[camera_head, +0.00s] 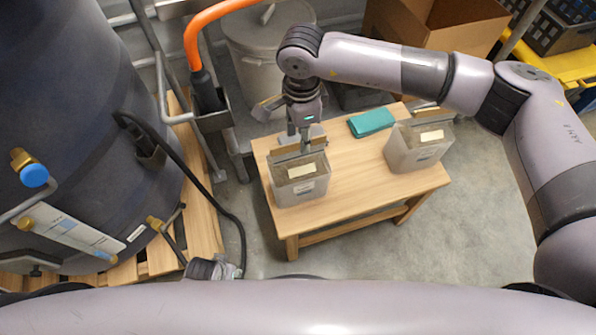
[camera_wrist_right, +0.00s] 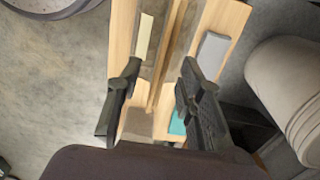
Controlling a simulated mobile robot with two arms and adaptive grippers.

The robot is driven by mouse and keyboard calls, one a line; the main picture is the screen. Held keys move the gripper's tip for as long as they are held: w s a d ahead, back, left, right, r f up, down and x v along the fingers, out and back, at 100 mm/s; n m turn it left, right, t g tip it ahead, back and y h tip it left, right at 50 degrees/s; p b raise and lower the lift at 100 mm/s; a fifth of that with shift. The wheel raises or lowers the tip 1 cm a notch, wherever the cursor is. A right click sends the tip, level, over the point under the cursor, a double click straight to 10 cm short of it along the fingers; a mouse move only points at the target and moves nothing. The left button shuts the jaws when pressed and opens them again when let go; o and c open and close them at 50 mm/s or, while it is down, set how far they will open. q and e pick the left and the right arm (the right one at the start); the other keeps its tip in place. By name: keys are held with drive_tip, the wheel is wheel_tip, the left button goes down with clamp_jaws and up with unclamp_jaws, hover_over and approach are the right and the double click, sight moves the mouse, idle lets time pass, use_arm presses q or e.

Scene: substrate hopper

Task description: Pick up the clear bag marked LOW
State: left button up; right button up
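Two clear bags with brownish contents stand upright on a small wooden table (camera_head: 340,190). One bag (camera_head: 299,188) is at the table's left, the other (camera_head: 415,154) at its right. Each has a pale label and a brown strip along its top; I cannot read which says LOW. My right gripper (camera_head: 305,135) points down at the back of the left bag's top. In the right wrist view its fingers (camera_wrist_right: 160,66) are apart, on either side of a brown strip (camera_wrist_right: 166,58) beside a cream label (camera_wrist_right: 145,36). Contact is unclear.
A teal block (camera_head: 371,122) lies between the bags. A lidded grey bin (camera_head: 262,60) and a cardboard box (camera_head: 435,25) stand behind the table. A big dark tank (camera_head: 80,130) with hoses is at left. Floor right of the table is clear.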

hover_over(298, 169)
drive_tip(key=w, duration=0.3)
drive_tip(key=shift+s+f, duration=0.2)
drive_tip(key=shift+f, duration=2.45)
drive_tip(key=shift+c, duration=0.5)
clamp_jaws()
drive_tip(key=shift+r, duration=0.1)
